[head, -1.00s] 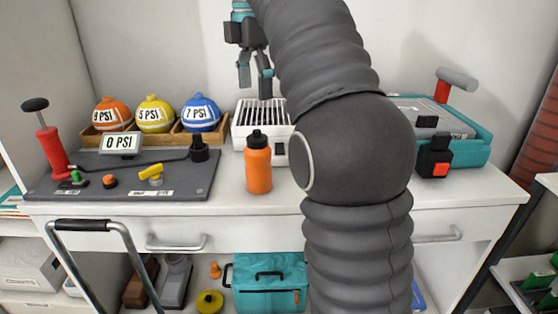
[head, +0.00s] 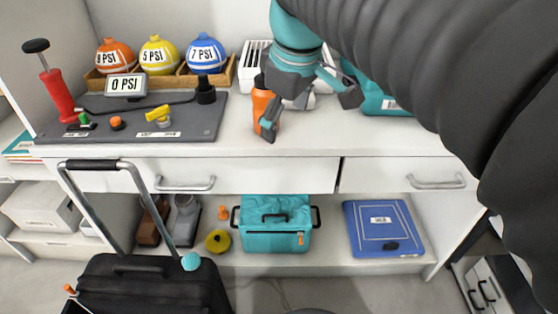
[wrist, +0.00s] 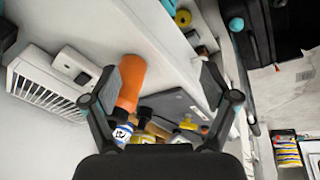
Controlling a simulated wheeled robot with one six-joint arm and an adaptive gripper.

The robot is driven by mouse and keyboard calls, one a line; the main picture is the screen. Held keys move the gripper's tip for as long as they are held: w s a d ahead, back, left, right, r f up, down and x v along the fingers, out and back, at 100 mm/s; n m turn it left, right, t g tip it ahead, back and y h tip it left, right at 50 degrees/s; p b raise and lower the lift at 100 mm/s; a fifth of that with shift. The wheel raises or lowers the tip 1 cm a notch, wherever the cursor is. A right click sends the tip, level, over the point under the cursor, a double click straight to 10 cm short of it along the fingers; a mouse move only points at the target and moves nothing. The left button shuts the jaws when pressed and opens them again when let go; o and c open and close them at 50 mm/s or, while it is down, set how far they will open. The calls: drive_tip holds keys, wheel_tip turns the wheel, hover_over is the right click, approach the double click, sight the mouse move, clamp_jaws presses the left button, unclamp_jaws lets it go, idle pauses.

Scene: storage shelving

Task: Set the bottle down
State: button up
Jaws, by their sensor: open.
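The orange bottle (head: 261,104) with a dark cap stands on the white counter (head: 320,138), close to its front edge. In the head view, my gripper (head: 309,115) is open just right of the bottle, and one finger covers part of its lower right side. In the wrist view, the bottle (wrist: 131,80) shows between the spread fingers of my gripper (wrist: 160,78), nearer the left finger. Whether a finger touches the bottle I cannot tell.
Left of the bottle is a dark grey board (head: 190,125) with a red hand pump (head: 56,90) and a 0 PSI gauge (head: 125,85). Behind it are a wooden tray with orange, yellow and blue balls and a white slotted box (head: 250,62). Free counter lies to the right.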

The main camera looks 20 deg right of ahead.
drive_tip(key=s+f+m+t, duration=0.2)
drive_tip(key=s+f+m, duration=0.5)
drive_tip(key=f, duration=0.6)
drive_tip(key=shift+s+f, duration=0.4)
drive_tip(key=shift+s, duration=0.8)
drive_tip(key=shift+a, duration=0.1)
